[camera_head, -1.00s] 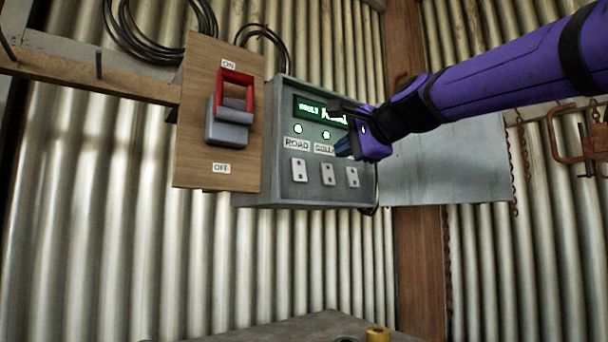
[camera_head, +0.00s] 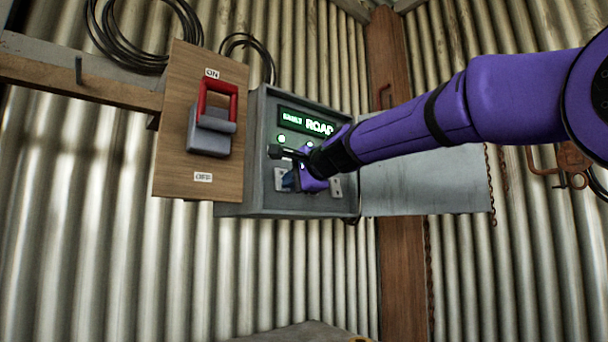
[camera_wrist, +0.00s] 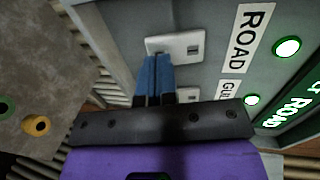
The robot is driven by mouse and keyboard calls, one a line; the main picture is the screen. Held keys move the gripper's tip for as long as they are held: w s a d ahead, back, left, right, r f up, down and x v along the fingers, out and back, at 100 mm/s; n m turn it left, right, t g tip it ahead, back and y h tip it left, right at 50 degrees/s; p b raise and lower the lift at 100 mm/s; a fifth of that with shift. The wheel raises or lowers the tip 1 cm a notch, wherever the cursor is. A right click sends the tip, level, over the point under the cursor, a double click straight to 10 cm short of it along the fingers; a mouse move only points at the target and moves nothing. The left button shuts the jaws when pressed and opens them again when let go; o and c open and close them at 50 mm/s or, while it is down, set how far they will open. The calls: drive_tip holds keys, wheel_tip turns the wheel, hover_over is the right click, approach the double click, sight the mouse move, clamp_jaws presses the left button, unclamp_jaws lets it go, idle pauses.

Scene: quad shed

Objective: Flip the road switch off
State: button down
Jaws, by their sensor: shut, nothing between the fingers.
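A grey control box (camera_head: 257,150) hangs on the wall with a green-lit display (camera_head: 306,121) that shows the word ROAD. The ROAD label (camera_wrist: 246,38) lies beside a pale switch plate (camera_wrist: 190,46) in the wrist view. The same plate (camera_head: 278,179) is partly covered by my gripper in the head view. My gripper (camera_wrist: 157,60) is shut and empty, its blue fingertips at the edge of the road plate. I cannot tell whether they touch it, and the toggle is not clearly visible. The green lamp (camera_wrist: 287,48) above the label is lit.
A wooden board (camera_head: 175,160) left of the box carries a red-handled lever (camera_head: 218,100), raised toward ON. A second switch plate (camera_wrist: 187,95) sits beside the road one, partly hidden. A table (camera_wrist: 40,80) with a yellow ring (camera_wrist: 37,126) is below.

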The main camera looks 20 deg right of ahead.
drive_tip(key=shift+x, duration=0.75)
drive_tip(key=shift+w+a+f, duration=0.1)
drive_tip(key=shift+w+f, duration=0.05)
drive_tip(key=shift+w, duration=0.1)
